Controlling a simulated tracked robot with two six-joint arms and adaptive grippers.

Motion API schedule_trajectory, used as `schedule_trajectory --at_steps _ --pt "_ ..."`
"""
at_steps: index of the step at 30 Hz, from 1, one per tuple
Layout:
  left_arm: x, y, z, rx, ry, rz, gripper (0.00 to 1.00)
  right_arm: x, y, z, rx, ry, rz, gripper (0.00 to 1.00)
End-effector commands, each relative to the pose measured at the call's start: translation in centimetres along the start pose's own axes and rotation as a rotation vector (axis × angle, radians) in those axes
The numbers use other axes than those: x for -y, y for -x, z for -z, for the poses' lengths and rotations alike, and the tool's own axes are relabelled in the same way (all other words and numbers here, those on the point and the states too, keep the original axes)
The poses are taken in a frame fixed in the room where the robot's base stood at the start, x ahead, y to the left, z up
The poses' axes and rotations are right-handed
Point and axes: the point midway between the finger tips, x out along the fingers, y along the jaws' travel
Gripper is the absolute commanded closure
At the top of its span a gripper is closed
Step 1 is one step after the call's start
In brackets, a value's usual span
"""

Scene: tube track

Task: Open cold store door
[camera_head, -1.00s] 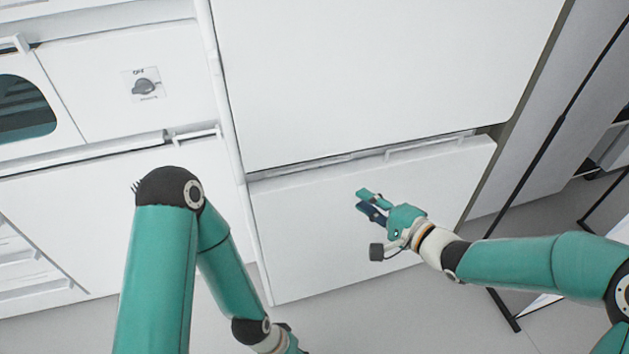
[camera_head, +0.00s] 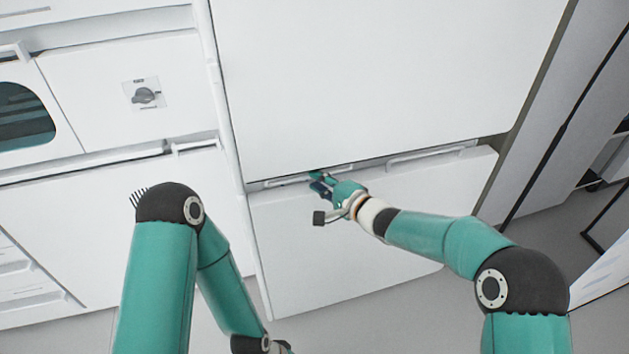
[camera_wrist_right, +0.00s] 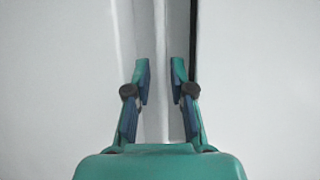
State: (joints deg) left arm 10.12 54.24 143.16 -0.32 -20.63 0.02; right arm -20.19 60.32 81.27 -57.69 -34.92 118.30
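The cold store's large white upper door (camera_head: 375,75) is closed or nearly so above a white lower front (camera_head: 350,235). A thin light handle (camera_head: 290,181) runs along the gap at the upper door's bottom edge. My right gripper (camera_head: 316,182) is at this handle, its fingertips at the gap. In the right wrist view, the right gripper (camera_wrist_right: 160,80) has its two fingers apart, with a pale strip (camera_wrist_right: 160,45) between them. I cannot tell whether the fingers touch it. My left arm stands at the lower left; its gripper fingers are out of view.
A second bar handle (camera_head: 430,153) sits on the lower front, right of my right gripper. Grey floor (camera_head: 400,325) is open below the lower front.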

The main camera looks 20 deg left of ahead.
Motion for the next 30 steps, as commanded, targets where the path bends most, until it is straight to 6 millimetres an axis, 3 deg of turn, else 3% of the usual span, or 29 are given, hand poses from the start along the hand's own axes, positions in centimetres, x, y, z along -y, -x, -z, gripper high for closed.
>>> schedule_trajectory --at_steps 4,14,18,30 --pt "0.0 -0.1 0.0 0.0 0.0 0.0 0.6 0.0 -1.0 0.0 0.0 0.0 0.001 0.77" --pt "0.0 -0.1 0.0 0.0 0.0 0.0 0.6 0.0 -1.3 0.0 -0.001 -0.001 0.0 0.77" --pt "0.0 -0.1 0.0 0.0 0.0 0.0 0.6 0.0 -1.2 0.0 -0.001 -0.001 0.0 0.99" --pt "0.0 0.0 0.0 0.0 0.0 0.0 0.6 -0.1 -1.4 -0.2 0.001 -0.001 -0.003 1.0"
